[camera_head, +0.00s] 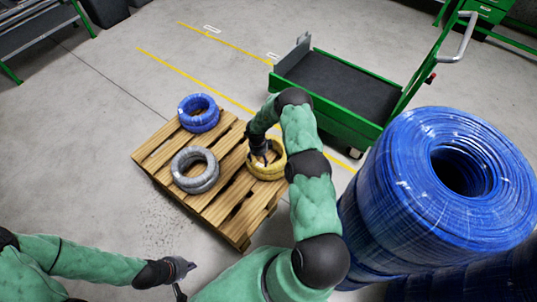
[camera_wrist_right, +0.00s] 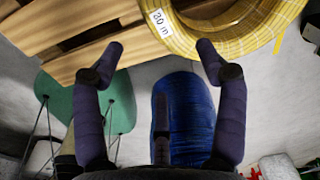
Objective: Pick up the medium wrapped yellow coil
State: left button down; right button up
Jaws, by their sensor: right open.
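The yellow wrapped coil (camera_head: 268,172) lies on the right side of the wooden pallet (camera_head: 228,206). My right gripper (camera_head: 262,157) is above it, and my right arm and gripper cover part of the coil. In the right wrist view the coil (camera_wrist_right: 240,28) shows at the top with a white "30 m" label. There my right gripper (camera_wrist_right: 158,60) is open, its fingers apart with nothing between them; the coil is beyond the fingertips. My left gripper (camera_head: 186,279) is low in the head view, away from the pallet, with its fingers apart and empty.
A blue coil (camera_head: 199,113) and a grey coil (camera_head: 195,170) lie on the pallet. Large stacked blue cable rolls (camera_head: 400,190) stand at the right, close to my right arm. A green cart (camera_head: 340,90) stands behind the pallet. The floor left of the pallet is clear.

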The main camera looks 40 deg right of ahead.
aim_at(259, 165)
jog(key=shift+w+d+f+m, duration=0.1)
jog(key=shift+w+d+m, duration=0.1)
jog(key=shift+w+m, duration=0.35)
notch_tip(259, 165, down, 6)
jog(key=shift+r+b, duration=0.25)
jog(key=shift+b, duration=0.95)
jog(key=shift+w+a+f+b, duration=0.1)
jog(key=shift+f+b, duration=0.7)
jog(key=shift+f, duration=0.5)
jog(key=shift+w+f+b, duration=0.1)
jog(key=shift+f+b, duration=0.65)
jog(key=shift+f, duration=0.55)
jog(key=shift+s, duration=0.1)
grip_shut()
jog(key=shift+r, duration=0.2)
